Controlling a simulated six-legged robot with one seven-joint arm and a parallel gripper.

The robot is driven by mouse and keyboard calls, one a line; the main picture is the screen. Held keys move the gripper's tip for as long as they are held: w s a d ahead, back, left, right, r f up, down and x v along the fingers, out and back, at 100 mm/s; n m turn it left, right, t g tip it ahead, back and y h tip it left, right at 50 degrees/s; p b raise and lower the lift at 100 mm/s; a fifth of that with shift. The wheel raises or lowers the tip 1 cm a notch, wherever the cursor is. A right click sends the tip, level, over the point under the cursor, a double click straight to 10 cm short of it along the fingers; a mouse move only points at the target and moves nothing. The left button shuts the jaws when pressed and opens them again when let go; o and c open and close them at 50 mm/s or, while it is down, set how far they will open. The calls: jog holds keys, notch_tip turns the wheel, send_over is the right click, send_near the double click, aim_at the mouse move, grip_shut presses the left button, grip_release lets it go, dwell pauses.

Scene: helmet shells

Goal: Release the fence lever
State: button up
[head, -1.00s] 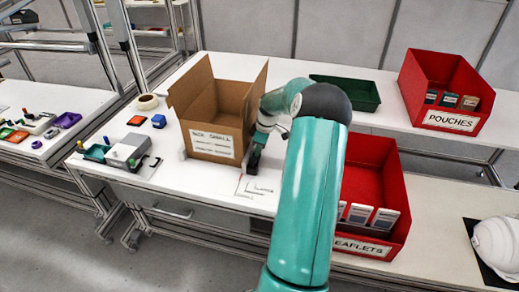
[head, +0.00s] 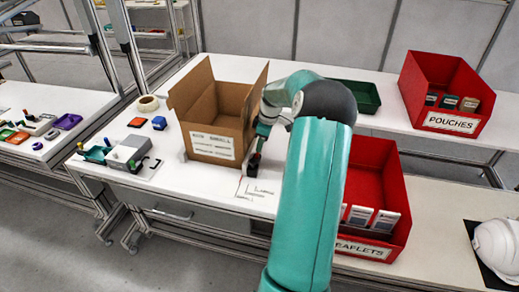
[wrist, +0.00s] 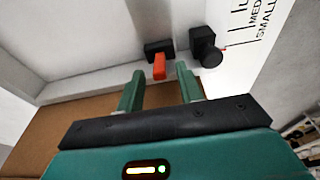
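The fence lever (wrist: 159,66) is a small orange-red tab on a black block (wrist: 158,49) in the wrist view. It points toward my gripper (wrist: 161,76), whose two green fingers are apart, with the lever's end in line with the gap. Nothing shows between the fingers, and I cannot tell the exact distance. In the head view, the black block (head: 253,165) stands on the bench at the front right of the cardboard box (head: 213,143). My gripper (head: 262,137) is just above it there, partly hidden by my arm.
A black knob (wrist: 207,50) is right of the lever. Printed size marks (head: 258,190) lie on the bench in front. A red leaflets bin (head: 370,195) stands close on the right. A grey device (head: 129,152) is to the left of the box.

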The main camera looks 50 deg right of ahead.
notch_tip(320, 180, up, 9)
jog(key=s, duration=0.1)
jog(key=shift+s+d, duration=0.35)
jog(key=shift+d, duration=0.05)
